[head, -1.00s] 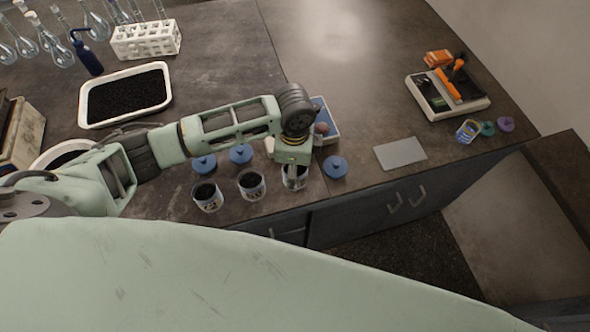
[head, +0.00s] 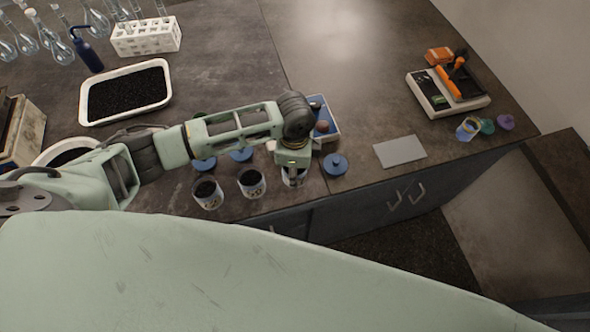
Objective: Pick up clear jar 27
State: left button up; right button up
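My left gripper (head: 292,171) points down at a jar (head: 293,182) near the front edge of the bench. Its fingers overlap the jar's top, and the gripper body hides much of it. I cannot tell whether the fingers press on it. Two similar clear jars with dark contents stand to its left: a middle jar (head: 252,187) and a left jar (head: 208,196). Their labels are too small to read surely, and the label of the jar under the gripper is hidden. My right gripper is not in view.
A blue lid (head: 335,165) lies right of the gripper; two more lie partly behind my arm. A blue tray (head: 329,112) is behind the gripper. A white tray of black grains (head: 127,67) is back left.

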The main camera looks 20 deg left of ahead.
pick_arm(q)
jog(key=shift+r, duration=0.1)
jog(key=shift+c, duration=0.3)
jog(key=r, duration=0.1)
jog(key=r+b, duration=0.1)
jog(key=r, duration=0.2)
jog(key=shift+d, duration=0.25)
jog(key=d+r+b, duration=0.3)
jog(key=d+r, duration=0.3)
jog(key=d, duration=0.4)
jog(key=a+f, duration=0.2)
jog(key=a, duration=0.1)
jog(key=a+f, duration=0.3)
jog(key=a, duration=0.1)
jog(key=a+f+p, duration=0.1)
jog(key=a+f, duration=0.1)
jog(key=a, duration=0.1)
jog(key=shift+w+a+f, duration=0.15)
jog(key=shift+a, duration=0.15)
